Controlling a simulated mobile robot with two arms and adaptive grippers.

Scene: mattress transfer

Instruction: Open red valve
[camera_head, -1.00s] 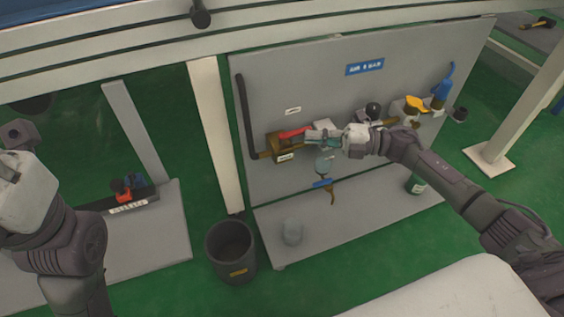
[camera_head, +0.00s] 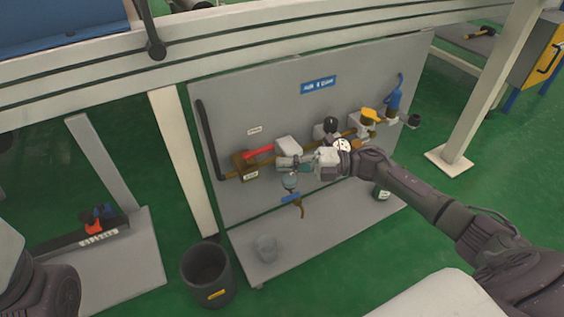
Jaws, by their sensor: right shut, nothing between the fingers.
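The red valve handle (camera_head: 258,151) lies along the brown pipe on the grey panel, tilted slightly up to the right. It is mounted at a brown valve body (camera_head: 241,164) with a white label. My right gripper (camera_head: 281,163) is shut and empty, its tips just below and right of the handle's right end. A small gap seems to show between them. The gripper hides part of the pipe behind it. Of my left arm only a part shows at the lower left edge; its fingers are out of view.
A white box (camera_head: 288,146), a black knob (camera_head: 331,125), a yellow handle (camera_head: 369,114) and a blue part (camera_head: 395,94) line the pipe. A blue-handled tap (camera_head: 291,198) hangs below. A dark bin (camera_head: 207,273) stands at the panel's lower left.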

